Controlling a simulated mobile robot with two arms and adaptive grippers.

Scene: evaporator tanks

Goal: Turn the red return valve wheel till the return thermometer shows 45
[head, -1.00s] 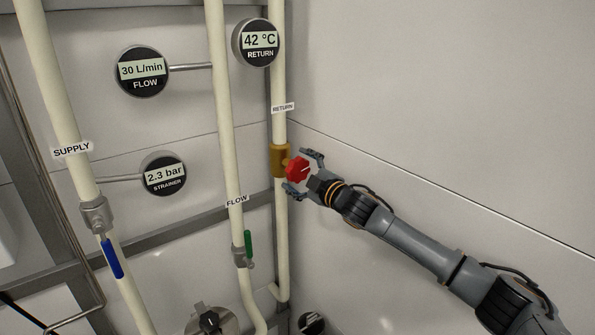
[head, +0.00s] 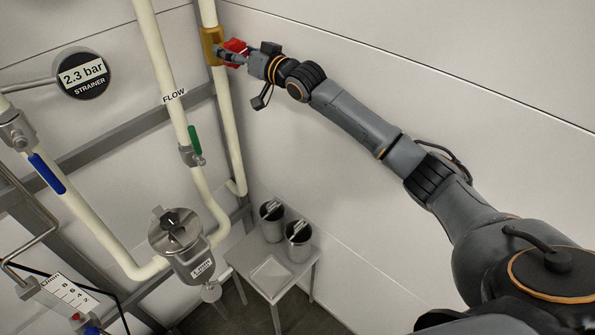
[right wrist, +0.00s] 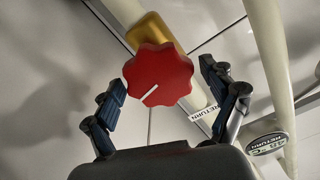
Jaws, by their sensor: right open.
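The red return valve wheel (head: 236,46) sits on a brass valve body (head: 211,46) on the return pipe, partly hidden by my right gripper (head: 233,57). In the right wrist view the lobed red wheel (right wrist: 159,75) faces me, with a white mark pointing down-left. My open right gripper (right wrist: 165,78) has one finger on each side of the wheel, with visible gaps. The return thermometer (right wrist: 267,142) shows upside down at the right of the wrist view, its number too small to read surely. It is outside the head view. My left gripper is not in view.
The flow pipe with a green lever (head: 195,141) stands left of the return pipe. The strainer gauge (head: 83,75) reads 2.3 bar. A blue lever (head: 47,173) is further left. Below, a small table (head: 273,276) holds two metal cups. The wall at right is clear.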

